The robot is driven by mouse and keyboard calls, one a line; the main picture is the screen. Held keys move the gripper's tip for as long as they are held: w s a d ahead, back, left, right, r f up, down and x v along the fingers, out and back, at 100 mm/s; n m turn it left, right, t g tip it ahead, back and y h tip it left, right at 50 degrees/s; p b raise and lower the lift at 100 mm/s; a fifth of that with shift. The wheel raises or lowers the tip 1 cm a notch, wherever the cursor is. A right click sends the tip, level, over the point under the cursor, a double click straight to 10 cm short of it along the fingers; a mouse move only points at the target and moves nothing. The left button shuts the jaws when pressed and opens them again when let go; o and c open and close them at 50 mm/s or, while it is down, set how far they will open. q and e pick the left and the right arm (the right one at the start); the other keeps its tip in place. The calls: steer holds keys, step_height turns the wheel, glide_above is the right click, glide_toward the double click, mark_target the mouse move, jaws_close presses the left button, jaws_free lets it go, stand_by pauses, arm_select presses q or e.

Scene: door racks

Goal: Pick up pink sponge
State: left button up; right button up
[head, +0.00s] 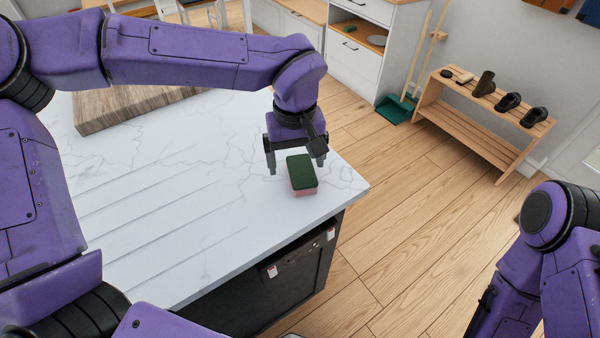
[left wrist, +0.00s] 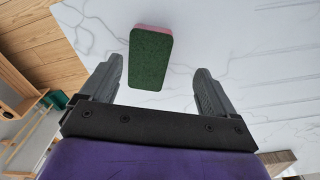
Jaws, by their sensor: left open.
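The pink sponge (head: 304,189) has a dark green top layer and sits on the white marble counter near its right corner. My left gripper (head: 297,168) is open and just above and behind the sponge, pointing down. In the left wrist view the sponge (left wrist: 150,57) shows green face on, with a pink edge at its far end. It lies ahead of the gap between the open fingers (left wrist: 153,88), nearer the left finger, and nothing is gripped. My right arm is at the right edge of the head view, and its gripper cannot be made out.
The marble counter (head: 190,220) is clear around the sponge. A wooden board (head: 125,108) lies at the back left of the counter. A wooden rack with shoes (head: 480,115) and a green dustpan (head: 394,109) stand beyond, across open wooden floor.

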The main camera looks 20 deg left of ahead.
mark_target(301, 170)
arm_select(q)
steer(key=w+f, duration=0.1)
steer(key=f, duration=0.1)
steer(key=w+f, duration=0.2)
steer(key=f, duration=0.1)
steer(key=shift+d+f, duration=0.2)
steer(key=shift+f, duration=0.1)
steer(key=shift+s+r, duration=0.15)
steer(key=shift+s, duration=0.05)
steer(key=shift+s+r, duration=0.15)
steer(key=shift+s, duration=0.15)
steer(key=shift+c, duration=0.9)
steer(key=c, duration=0.5)
steer(key=shift+w, duration=0.1)
steer(key=c, duration=0.5)
